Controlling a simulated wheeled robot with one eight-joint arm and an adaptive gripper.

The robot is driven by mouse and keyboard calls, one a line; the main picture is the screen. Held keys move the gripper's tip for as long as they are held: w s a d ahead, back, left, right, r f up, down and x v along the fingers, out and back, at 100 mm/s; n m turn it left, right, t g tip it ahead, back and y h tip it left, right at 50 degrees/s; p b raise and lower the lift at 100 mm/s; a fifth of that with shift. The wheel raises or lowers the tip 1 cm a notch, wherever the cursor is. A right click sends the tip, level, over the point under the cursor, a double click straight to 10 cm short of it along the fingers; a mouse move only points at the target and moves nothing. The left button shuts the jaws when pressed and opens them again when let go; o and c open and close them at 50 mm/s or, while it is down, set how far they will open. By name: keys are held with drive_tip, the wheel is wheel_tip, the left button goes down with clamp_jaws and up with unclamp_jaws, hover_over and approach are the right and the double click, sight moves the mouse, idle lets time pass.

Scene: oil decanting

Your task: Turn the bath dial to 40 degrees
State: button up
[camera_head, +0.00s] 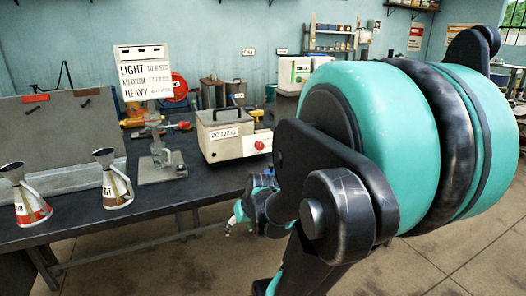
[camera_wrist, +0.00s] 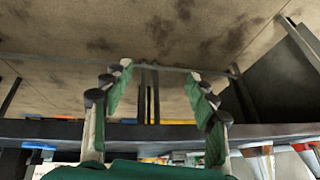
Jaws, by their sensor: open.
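The bath is a pale box (camera_head: 220,150) with a dark handled lid, on the dark bench. A label on it (camera_head: 224,133) reads "20 DEG". A red dial (camera_head: 259,145) sits on a white panel at its right front. My gripper (camera_head: 230,228) is low in front of the bench, below and apart from the dial, partly hidden by my arm. In the wrist view my gripper (camera_wrist: 160,75) shows two green-padded fingers spread apart with nothing between them. The dial is not seen in the wrist view.
A sign (camera_head: 145,73) with LIGHT and HEAVY lines stands above a grey stand (camera_head: 160,160) left of the bath. Two metal jugs (camera_head: 114,185) (camera_head: 30,200) stand at the left. The dark bench (camera_head: 185,195) has bare surface in front. The wrist view shows floor (camera_wrist: 200,35) and the bench edge.

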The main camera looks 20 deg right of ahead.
drive_tip(key=w+d+r+t+y, duration=0.1)
drive_tip(key=w+d+r+t, duration=0.1)
drive_tip(key=w+d+r, duration=0.3)
drive_tip(key=m+t+h, duration=0.1)
drive_tip(key=t, duration=0.5)
approach(261, 147)
drive_tip(key=x, duration=0.9)
drive_tip(key=shift+c, duration=0.6)
drive_tip(key=c, duration=1)
drive_tip(key=shift+c, duration=0.2)
